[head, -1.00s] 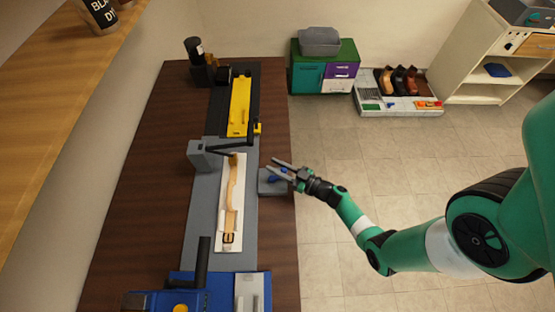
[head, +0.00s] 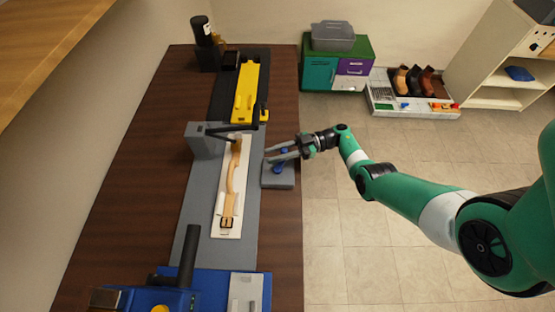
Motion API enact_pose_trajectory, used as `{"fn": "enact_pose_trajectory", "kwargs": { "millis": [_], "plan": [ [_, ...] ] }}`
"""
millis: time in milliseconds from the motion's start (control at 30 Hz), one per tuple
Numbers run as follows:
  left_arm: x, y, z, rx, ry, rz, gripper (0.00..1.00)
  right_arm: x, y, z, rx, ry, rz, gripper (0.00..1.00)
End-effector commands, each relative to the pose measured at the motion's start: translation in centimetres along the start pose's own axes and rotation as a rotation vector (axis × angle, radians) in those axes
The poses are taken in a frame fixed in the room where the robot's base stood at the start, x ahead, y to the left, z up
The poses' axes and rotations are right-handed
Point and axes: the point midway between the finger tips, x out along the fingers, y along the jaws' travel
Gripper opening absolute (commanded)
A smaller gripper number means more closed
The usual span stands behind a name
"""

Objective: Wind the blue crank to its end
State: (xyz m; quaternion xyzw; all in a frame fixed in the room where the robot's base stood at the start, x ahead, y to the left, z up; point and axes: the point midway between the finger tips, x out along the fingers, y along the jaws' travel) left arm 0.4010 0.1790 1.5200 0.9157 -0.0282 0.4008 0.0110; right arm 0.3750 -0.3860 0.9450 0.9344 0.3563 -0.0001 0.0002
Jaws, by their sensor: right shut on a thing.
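The blue crank (head: 281,163) stands on a grey block (head: 279,180) at the right edge of the bench. My right gripper (head: 276,153) reaches in from the right and is shut on the crank; its grey fingers partly hide the crank. A tan leather strap with a buckle (head: 231,185) lies on a white board (head: 227,228) just left of the crank block. My left gripper is not in view.
A grey post with a dark arm (head: 204,142) reaches over the strap's top end. A yellow fixture (head: 246,92) lies beyond it. A blue machine with a black lever (head: 191,250) stands at the near end. Tiled floor right of the bench is open.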

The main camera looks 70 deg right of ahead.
Motion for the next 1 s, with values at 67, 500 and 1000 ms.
{"fn": "enact_pose_trajectory", "kwargs": {
  "millis": [67,500,1000],
  "plan": [
    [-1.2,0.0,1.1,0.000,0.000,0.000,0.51,0.1,0.1,0.7,-0.001,-0.003,-0.040,0.00],
    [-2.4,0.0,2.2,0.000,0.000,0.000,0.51,0.5,0.0,0.1,0.002,-0.002,-0.143,0.00],
    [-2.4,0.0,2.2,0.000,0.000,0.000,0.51,0.5,-0.1,0.1,0.002,-0.001,-0.144,0.59]
  ]
}}
